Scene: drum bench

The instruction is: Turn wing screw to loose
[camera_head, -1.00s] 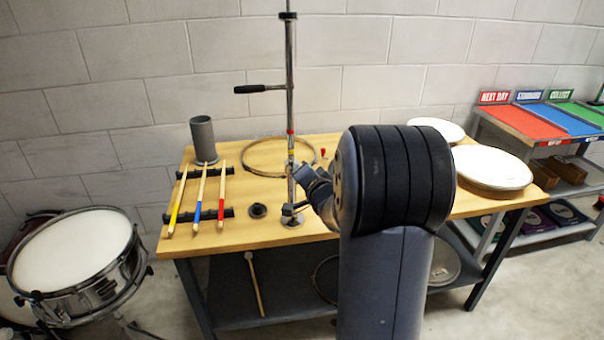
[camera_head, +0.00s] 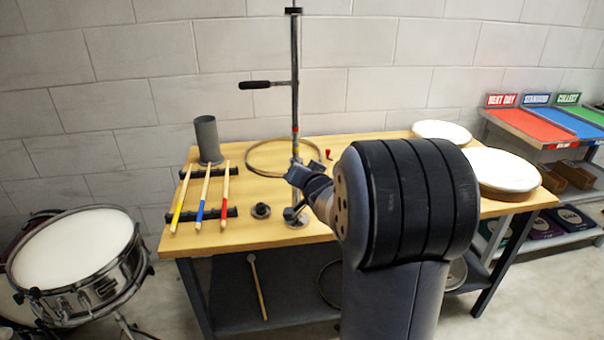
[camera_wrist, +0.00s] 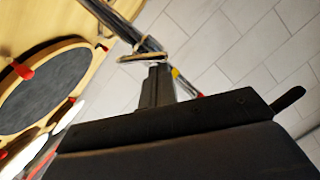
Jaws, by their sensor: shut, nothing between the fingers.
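The upright metal stand (camera_head: 295,95) rises from the table, with yellow and red bands and a side arm ending in a black grip (camera_head: 255,85). My gripper (camera_head: 293,173) is at its lower rod, in front of it, and hides part of it. In the wrist view my gripper (camera_wrist: 157,70) is shut and empty, its tip close to a pale metal piece (camera_wrist: 148,55) on the rod (camera_wrist: 115,22). This piece may be the wing screw; its shape is unclear, and I cannot tell whether the tip touches it. The head view does not show the wing screw clearly.
The wooden table (camera_head: 255,232) holds a grey cup (camera_head: 208,140), sticks with coloured ends (camera_head: 200,200), a small black round part (camera_head: 261,211), a hoop (camera_head: 262,172) and white drumheads (camera_head: 497,168). A snare drum (camera_head: 80,250) stands at left.

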